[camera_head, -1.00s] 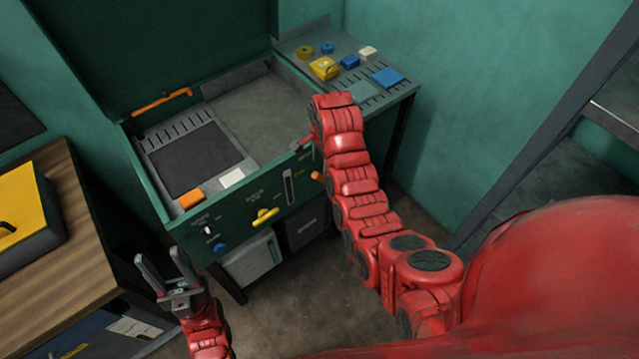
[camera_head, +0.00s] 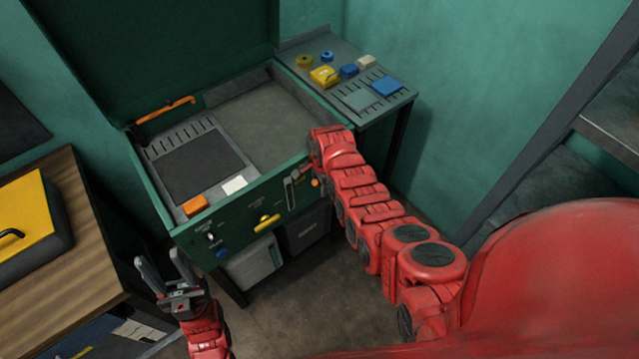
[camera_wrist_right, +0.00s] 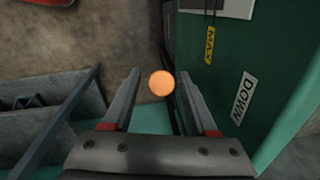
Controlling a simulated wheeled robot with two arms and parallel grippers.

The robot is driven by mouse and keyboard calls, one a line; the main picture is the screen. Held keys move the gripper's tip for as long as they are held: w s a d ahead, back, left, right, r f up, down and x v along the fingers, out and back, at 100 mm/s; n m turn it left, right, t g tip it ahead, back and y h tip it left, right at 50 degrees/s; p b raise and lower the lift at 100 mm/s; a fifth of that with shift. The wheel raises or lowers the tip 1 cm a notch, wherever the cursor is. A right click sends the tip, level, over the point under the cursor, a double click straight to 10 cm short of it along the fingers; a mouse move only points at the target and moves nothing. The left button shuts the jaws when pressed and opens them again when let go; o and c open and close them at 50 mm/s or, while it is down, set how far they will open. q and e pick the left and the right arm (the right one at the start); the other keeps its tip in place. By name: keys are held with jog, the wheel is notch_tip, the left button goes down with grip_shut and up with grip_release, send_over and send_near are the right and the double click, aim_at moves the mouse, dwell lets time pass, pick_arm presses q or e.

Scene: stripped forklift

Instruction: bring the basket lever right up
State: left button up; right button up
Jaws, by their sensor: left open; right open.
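The basket lever shows as an orange round knob (camera_head: 315,183) at the right end of the green machine's front panel. In the right wrist view the knob (camera_wrist_right: 161,83) sits between the two open fingers, with a gap on each side. My right gripper (camera_wrist_right: 159,90) is open and empty; in the head view my red wrist mostly hides it beside the panel. The lever's arm is hidden behind the knob. A DOWN label (camera_wrist_right: 243,98) is on the green panel beside it. My left gripper (camera_head: 165,268) is open and empty in front of the machine's left side.
The front panel also has a slot slider (camera_head: 290,192), a yellow handle (camera_head: 264,224) and a blue knob (camera_head: 222,252). A side shelf (camera_head: 338,84) with small blocks stands at the right. A wooden bench (camera_head: 83,232) with a yellow-lidded box (camera_head: 22,207) is at the left.

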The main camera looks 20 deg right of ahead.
jog(key=shift+c, duration=0.2)
grip_shut()
dwell(1.1)
